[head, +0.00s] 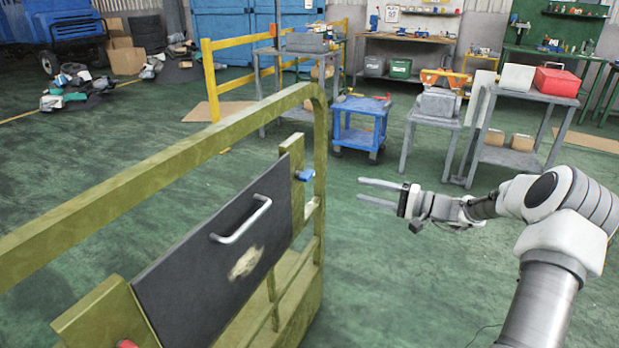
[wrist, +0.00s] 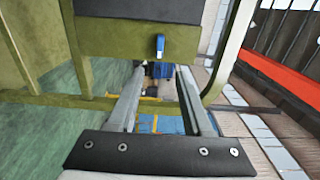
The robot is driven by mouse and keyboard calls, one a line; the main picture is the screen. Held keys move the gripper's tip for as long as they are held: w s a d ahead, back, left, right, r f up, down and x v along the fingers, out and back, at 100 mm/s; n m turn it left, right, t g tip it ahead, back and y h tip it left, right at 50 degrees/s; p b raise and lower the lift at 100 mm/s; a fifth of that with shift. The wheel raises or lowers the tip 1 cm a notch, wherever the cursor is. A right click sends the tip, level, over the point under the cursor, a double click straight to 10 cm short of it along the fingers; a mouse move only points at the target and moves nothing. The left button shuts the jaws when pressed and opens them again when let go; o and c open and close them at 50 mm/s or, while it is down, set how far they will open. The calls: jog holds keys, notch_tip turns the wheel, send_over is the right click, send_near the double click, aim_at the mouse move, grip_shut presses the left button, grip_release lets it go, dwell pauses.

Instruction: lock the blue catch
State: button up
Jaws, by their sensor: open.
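The blue catch (head: 304,175) is a small blue lever on the olive-green post at the right end of a dark panel (head: 190,270) in the head view. It points right, out from the post. In the wrist view the blue catch (wrist: 160,46) shows just beyond the fingertips, roughly centred between them. My gripper (head: 362,190) is open and empty, to the right of the catch with its fingers pointing left, and a gap shows between them. The fingers of my gripper (wrist: 161,76) stand apart in the wrist view.
An olive-green railing (head: 200,150) frames the panel, and its rounded corner stands near the catch. The panel has a silver handle (head: 241,220). A red part (head: 127,343) shows at the panel's lower left. A blue cart (head: 360,125) and grey tables stand behind. Green floor lies open around my arm.

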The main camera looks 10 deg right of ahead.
aim_at(311, 177)
jog(key=b+x, duration=0.2)
jog(key=x, duration=1.5)
jog(key=shift+w+a, duration=0.1)
jog(key=shift+a, duration=0.05)
grip_shut()
